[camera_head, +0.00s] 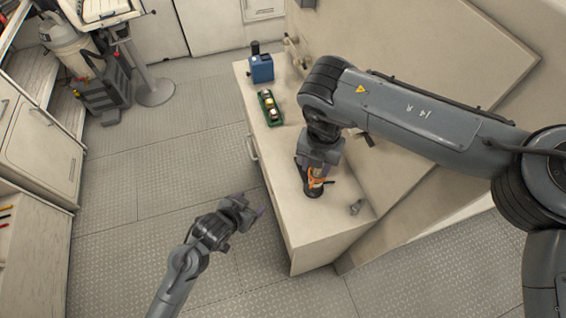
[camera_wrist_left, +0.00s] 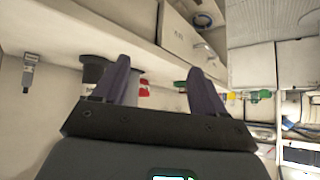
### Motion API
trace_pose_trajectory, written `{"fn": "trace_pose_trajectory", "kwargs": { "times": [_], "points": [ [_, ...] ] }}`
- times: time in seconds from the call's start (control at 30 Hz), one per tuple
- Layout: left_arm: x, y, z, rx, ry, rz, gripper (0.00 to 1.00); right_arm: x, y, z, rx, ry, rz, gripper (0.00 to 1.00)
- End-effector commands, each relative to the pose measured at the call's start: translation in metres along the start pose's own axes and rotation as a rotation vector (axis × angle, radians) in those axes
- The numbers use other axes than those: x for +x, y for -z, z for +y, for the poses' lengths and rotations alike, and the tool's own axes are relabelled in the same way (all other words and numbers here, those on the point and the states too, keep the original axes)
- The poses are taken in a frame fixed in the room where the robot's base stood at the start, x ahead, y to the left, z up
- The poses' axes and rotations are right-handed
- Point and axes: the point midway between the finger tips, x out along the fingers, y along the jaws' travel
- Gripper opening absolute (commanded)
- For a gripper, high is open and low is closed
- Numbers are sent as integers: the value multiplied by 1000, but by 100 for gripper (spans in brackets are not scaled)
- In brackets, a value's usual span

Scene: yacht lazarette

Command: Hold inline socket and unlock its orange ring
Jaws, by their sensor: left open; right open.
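The inline socket (camera_head: 313,191) is a dark round piece on the counter top, with its orange ring (camera_head: 318,182) just above the dark base. My right gripper (camera_head: 316,172) points down at it from above, open, with its fingers close around the orange part; whether they touch it I cannot tell. My left gripper (camera_head: 250,208) is open and empty, off the counter's left side above the floor. In the left wrist view its two dark fingers (camera_wrist_left: 161,80) are spread apart, and a dark round piece (camera_wrist_left: 95,70) shows partly behind one finger.
A small grey fitting (camera_head: 356,206) lies on the counter (camera_head: 285,160) near its front right. A green tray (camera_head: 269,107) with several items and a blue box (camera_head: 261,68) stand farther back. A leaning panel (camera_head: 410,50) borders the counter's right. The floor (camera_head: 170,165) at left is clear.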

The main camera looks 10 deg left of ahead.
Motion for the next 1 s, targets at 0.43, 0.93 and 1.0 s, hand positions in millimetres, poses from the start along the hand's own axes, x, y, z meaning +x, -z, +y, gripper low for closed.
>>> {"fn": "trace_pose_trajectory", "kwargs": {
  "times": [0.43, 0.93, 1.0],
  "points": [
    [73, 122, 18, 86, -218, 383, 72, 0, 0, 0, 0, -1, 0, 43],
    [120, 154, 35, 87, -252, 420, 72, 0, 0, 0, 0, -1, 0, 43],
    [130, 159, 38, 87, -253, 421, 72, 0, 0, 0, 0, -1, 0, 43]
  ]
}}
